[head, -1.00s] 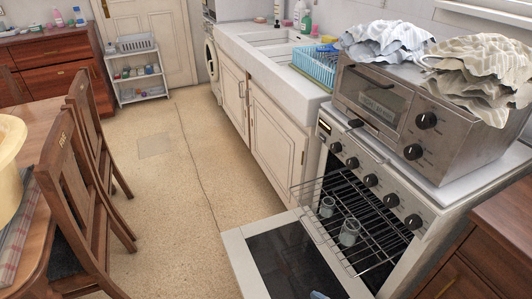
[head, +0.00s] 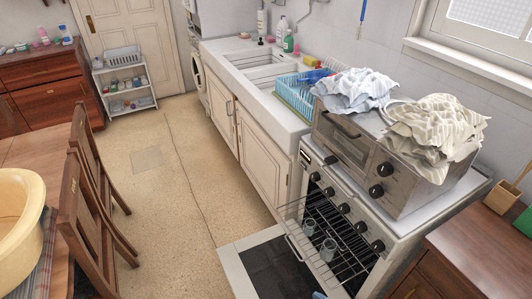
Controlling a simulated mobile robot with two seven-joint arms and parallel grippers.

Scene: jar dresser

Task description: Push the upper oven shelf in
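The upper oven shelf (head: 343,235), a wire rack, sticks out of the open white oven (head: 348,209) over the lowered door. Its front edge is clear of the oven's front opening. The oven door (head: 230,260) is folded down, with a white frame and dark glass. Two clear glass jars (head: 328,249) (head: 309,227) show among the wires; I cannot tell which shelf they stand on. A small blue piece (head: 319,295) shows at the bottom edge; I cannot tell what it is. Neither of my grippers can be made out.
A toaster oven (head: 345,150) with crumpled cloths (head: 430,130) stands on the stove top. White sink cabinets (head: 262,150) run beyond it. Wooden chairs (head: 95,230) and a table with a yellow bowl (head: 20,220) are at left. A wooden cabinet (head: 470,240) is at right. Floor between is clear.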

